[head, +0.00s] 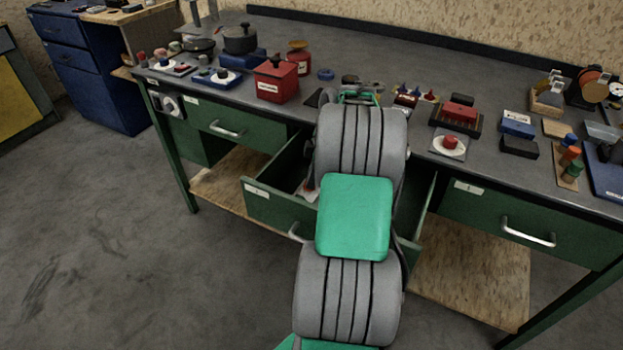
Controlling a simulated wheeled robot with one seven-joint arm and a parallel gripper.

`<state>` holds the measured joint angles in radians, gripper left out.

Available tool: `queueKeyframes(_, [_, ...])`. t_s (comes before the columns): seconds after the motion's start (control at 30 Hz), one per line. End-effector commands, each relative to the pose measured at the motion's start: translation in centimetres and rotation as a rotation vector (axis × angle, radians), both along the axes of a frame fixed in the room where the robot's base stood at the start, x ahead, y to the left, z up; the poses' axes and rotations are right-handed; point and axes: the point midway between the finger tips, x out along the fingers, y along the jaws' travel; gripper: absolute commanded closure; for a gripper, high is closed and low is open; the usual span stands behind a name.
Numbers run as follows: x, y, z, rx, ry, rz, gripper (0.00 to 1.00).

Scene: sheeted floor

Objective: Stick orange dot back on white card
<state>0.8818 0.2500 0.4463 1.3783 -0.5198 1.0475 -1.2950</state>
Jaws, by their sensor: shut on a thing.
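My gripper (352,81) is at the far end of my arm, over the bench top behind the open drawer, and only partly shows. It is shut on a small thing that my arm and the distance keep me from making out. I cannot pick out the orange dot for certain. A small white piece with a reddish-orange patch (311,192) lies in the open drawer (272,206), left of my arm; I cannot tell whether it is the white card. My arm covers the middle of the drawer.
The grey bench top (420,60) is crowded. A red box (276,80) and a black pot (240,40) stand left of my gripper. Right are a white piece with a red knob (450,144), a dark tray with a red block (458,115) and a blue box (518,124).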

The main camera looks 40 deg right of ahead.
Motion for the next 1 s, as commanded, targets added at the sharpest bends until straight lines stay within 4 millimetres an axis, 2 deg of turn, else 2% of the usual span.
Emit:
queueKeyframes(0.67, [0.00,0.01,-0.81,0.000,0.000,0.000,1.00])
queueKeyframes(0.7, [0.00,0.01,-0.81,0.000,0.000,0.000,0.93])
queueKeyframes(1.0, [-0.01,0.01,-0.82,0.000,0.000,0.000,0.69])
